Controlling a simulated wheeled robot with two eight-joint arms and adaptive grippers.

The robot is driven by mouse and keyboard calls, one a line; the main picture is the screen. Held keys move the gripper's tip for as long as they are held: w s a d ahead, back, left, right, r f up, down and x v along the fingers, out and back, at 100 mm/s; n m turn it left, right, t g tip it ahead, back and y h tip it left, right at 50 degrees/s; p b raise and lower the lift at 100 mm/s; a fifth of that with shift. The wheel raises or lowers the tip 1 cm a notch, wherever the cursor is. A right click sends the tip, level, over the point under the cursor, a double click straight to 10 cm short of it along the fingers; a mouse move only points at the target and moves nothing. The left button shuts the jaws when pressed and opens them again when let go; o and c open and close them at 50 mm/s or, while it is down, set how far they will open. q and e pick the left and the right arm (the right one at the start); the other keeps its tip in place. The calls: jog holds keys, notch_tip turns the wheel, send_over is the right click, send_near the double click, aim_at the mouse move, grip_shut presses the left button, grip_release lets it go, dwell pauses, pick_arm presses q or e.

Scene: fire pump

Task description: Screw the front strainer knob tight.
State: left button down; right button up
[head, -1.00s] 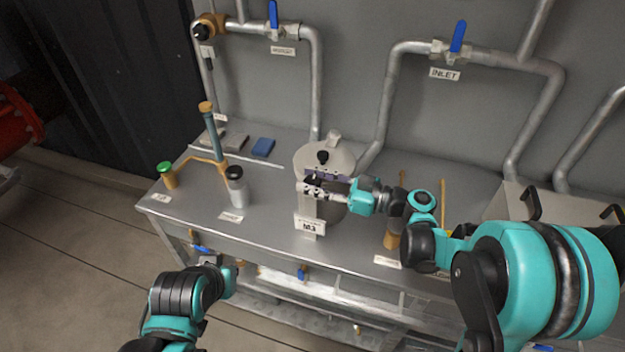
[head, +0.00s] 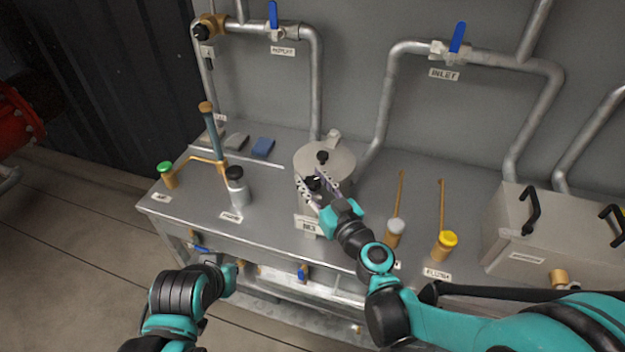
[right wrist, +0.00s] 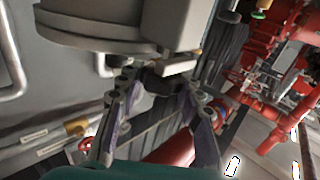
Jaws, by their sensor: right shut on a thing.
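The grey strainer (head: 318,160) stands at the middle of the bench with its round lid on. A black knob (head: 323,157) sits on the lid. The front strainer knob (head: 313,183) is a small black knob at the strainer's front edge. My right gripper (head: 311,186) comes in from the lower right and is shut on this front knob. In the right wrist view the dark knob (right wrist: 163,84) shows between the fingers, below the strainer body (right wrist: 100,30). My left gripper (head: 235,277) hangs low in front of the bench, away from the strainer; its fingers are hard to make out.
A black-capped bottle (head: 237,187) and a green-capped jar (head: 167,175) stand left. A grey-capped jar (head: 395,233) and a yellow-capped jar (head: 444,245) stand right, near a metal box (head: 560,235). Pipes with blue-handled valves run along the wall behind.

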aim_at(312, 180)
jog(key=m+h, duration=0.1)
jog(key=h, duration=0.1)
jog(key=m+t+h, duration=0.1)
jog(key=m+h, duration=0.1)
jog(key=h, duration=0.1)
jog(key=m+t+h, duration=0.1)
jog(key=m+h, duration=0.1)
jog(key=h, duration=0.1)
jog(key=shift+a, duration=0.25)
jog(key=shift+d+m+g+h, duration=0.1)
jog(key=shift+m+g+h, duration=0.15)
jog(key=shift+m+h, duration=1.2)
jog(key=shift+d+m+g+h, duration=0.1)
jog(key=shift+m+g+h, duration=0.15)
jog(key=shift+m+h, duration=1.2)
jog(key=shift+n+h, duration=0.3)
jog(key=shift+h, duration=0.5)
jog(key=o, duration=1.2)
notch_tip(312, 180, up, 10)
jog(key=shift+r, duration=0.1)
